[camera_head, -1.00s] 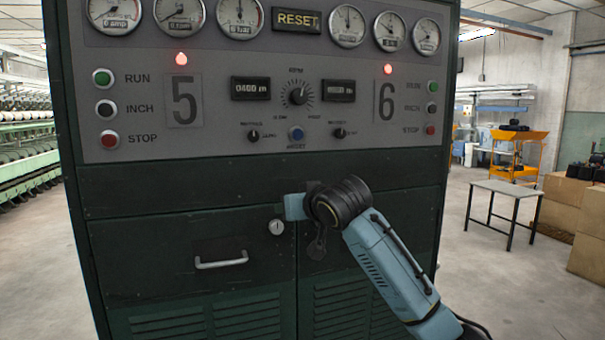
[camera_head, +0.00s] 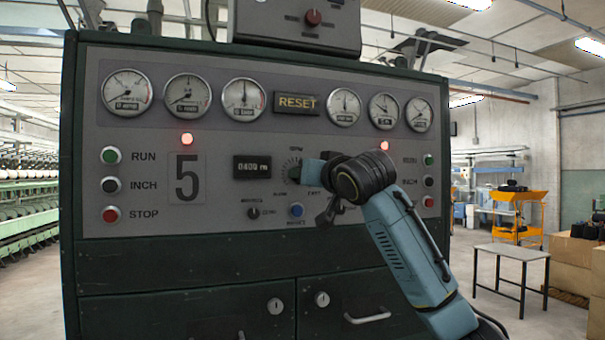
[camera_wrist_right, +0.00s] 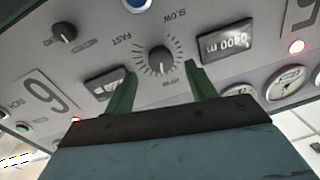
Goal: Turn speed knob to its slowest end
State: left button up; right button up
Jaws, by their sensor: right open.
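Contact cannot be told. In the head view my right gripper (camera_head: 308,172) is in front of the panel and hides the knob. Part of the dial's tick ring (camera_head: 291,168) shows left of it. My left gripper is out of view.
A grey panel (camera_head: 226,215) on a dark green cabinet (camera_head: 180,265) carries gauges, buttons and two displays. A blue button (camera_head: 296,209) and two small knobs sit just below the dial. A box (camera_head: 296,28) stands on the cabinet. A table (camera_head: 510,252) stands right.

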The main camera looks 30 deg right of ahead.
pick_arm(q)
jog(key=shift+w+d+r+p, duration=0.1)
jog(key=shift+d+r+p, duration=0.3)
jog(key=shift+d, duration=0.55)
pick_arm(e)
jog(key=w, duration=0.4)
jog(key=shift+w+d, duration=0.35)
jog(key=shift+d, duration=0.05)
jog(key=shift+c, duration=0.4)
jog(key=c, duration=0.9)
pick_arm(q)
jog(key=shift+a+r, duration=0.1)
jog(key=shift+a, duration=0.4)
